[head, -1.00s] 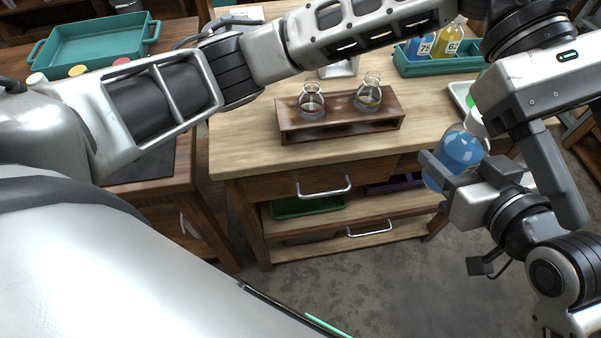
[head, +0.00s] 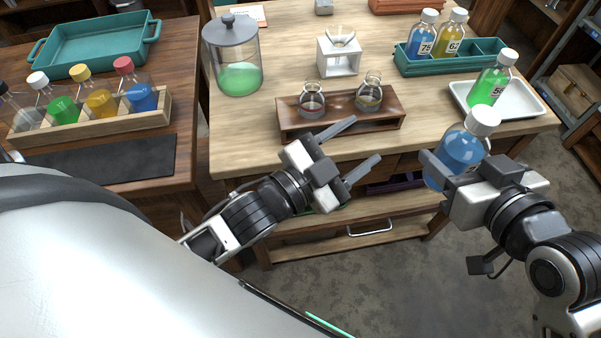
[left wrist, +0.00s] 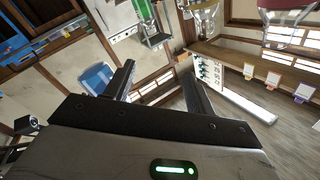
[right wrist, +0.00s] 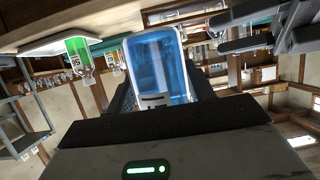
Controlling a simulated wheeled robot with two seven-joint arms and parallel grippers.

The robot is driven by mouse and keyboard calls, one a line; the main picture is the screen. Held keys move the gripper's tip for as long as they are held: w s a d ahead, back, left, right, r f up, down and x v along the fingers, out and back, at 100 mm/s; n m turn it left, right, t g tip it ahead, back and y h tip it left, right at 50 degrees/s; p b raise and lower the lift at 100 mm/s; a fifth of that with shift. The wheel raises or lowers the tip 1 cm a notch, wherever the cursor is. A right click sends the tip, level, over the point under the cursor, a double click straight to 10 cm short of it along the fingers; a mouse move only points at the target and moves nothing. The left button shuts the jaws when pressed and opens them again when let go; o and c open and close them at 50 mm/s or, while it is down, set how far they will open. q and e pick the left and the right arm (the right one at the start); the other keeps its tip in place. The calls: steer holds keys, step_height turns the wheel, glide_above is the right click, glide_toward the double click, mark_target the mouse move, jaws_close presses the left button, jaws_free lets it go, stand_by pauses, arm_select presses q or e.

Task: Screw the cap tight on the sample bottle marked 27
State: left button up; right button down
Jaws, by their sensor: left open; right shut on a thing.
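My right gripper (head: 447,172) is shut on a blue-filled sample bottle (head: 458,154), held in the air off the front right of the table. A white cap (head: 484,120) sits on the bottle's mouth; how tight it is cannot be seen. The number on this bottle is not readable. The bottle also shows in the right wrist view (right wrist: 158,65), between the fingers. My left gripper (head: 366,142) is open and empty, left of the held bottle and apart from it, over the table's front edge. Its fingers also show at upper right in the right wrist view (right wrist: 275,30).
A wooden rack (head: 340,130) with two small flasks stands near the table's front. A white tray (head: 535,105) bears a capped green bottle (head: 490,86). A teal rack (head: 472,66) holds a blue and a yellow bottle. A lidded jar (head: 234,60) stands at left.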

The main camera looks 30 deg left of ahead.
steer(key=shift+r, duration=0.1)
arm_select(q)
steer(key=s+a+f+n+g+y, duration=0.2)
steer(key=s+f+n+g, duration=0.1)
steer(key=f, duration=0.5)
steer(key=s+a+f+n+g+y, duration=0.2)
steer(key=s+f+n, duration=0.3)
steer(key=f, duration=0.4)
steer(key=shift+s+a+f+n+g+y, duration=0.3)
steer(key=shift+s+a+n+g+y, duration=0.1)
steer(key=shift+a+g, duration=0.35)
arm_select(e)
steer(key=shift+d+t, duration=0.3)
steer(key=s+d+m+t+h, duration=0.1)
steer(key=d+m+t+h, duration=0.1)
steer(key=d+m+h, duration=0.6)
steer(key=d+f, duration=0.1)
steer(key=d, duration=0.4)
steer(key=shift+d+t+h, duration=0.25)
steer(key=shift+t+h, duration=0.05)
steer(key=shift+t, duration=0.1)
arm_select(q)
steer(key=shift+c, duration=0.3)
